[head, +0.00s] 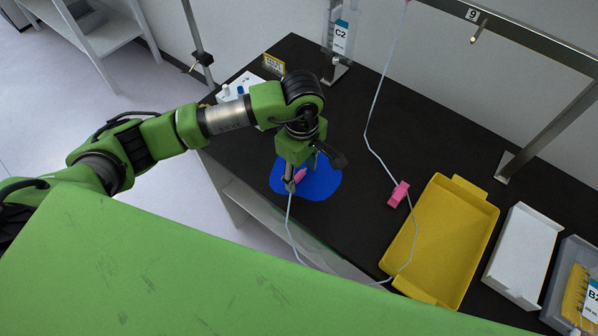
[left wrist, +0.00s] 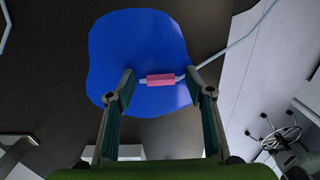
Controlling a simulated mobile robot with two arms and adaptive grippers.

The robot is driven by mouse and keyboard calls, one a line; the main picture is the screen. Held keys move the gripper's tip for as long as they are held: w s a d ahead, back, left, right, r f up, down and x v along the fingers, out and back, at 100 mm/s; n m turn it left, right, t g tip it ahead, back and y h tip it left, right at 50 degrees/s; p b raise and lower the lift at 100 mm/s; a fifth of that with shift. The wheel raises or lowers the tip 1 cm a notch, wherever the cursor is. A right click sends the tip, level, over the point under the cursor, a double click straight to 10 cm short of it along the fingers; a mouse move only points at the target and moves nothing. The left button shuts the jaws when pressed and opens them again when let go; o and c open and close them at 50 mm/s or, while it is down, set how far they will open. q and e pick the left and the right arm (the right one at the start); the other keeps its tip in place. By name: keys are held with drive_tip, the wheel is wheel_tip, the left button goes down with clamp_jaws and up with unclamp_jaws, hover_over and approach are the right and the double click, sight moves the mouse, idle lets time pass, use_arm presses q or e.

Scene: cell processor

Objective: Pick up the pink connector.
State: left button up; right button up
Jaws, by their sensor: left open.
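The pink connector (head: 300,174) is a small pink piece on a pale tube, over the blue patch (head: 322,185) on the black bench. My left gripper (head: 302,178) points down at it. In the left wrist view, the connector (left wrist: 160,80) lies crosswise between the two fingertips of the left gripper (left wrist: 160,86), with a gap on each side. The fingers are open and do not grip it. The tube runs out from the connector past the right finger. My right gripper is not in view.
A pink clamp (head: 398,194) sits on a hanging tube right of the blue patch. A yellow tray (head: 487,207), a white tray (head: 525,252) and a grey rack stand further right. A metal stand labelled C2 (head: 341,35) is behind. Bare bench separates patch and clamp.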

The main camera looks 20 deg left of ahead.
use_arm(q)
drive_tip(key=c, duration=0.7)
drive_tip(key=shift+o, duration=0.3)
drive_tip(key=shift+r, duration=0.1)
drive_tip(key=shift+w+r+b, duration=0.1)
drive_tip(key=shift+r+b, duration=0.4)
drive_tip(key=shift+b, duration=0.15)
drive_tip(key=s+d+r+b, duration=0.2)
drive_tip(key=s+r+b, duration=0.3)
drive_tip(key=s+r, duration=0.7)
drive_tip(key=shift+s+d, duration=0.4)
drive_tip(key=shift+s, duration=0.55)
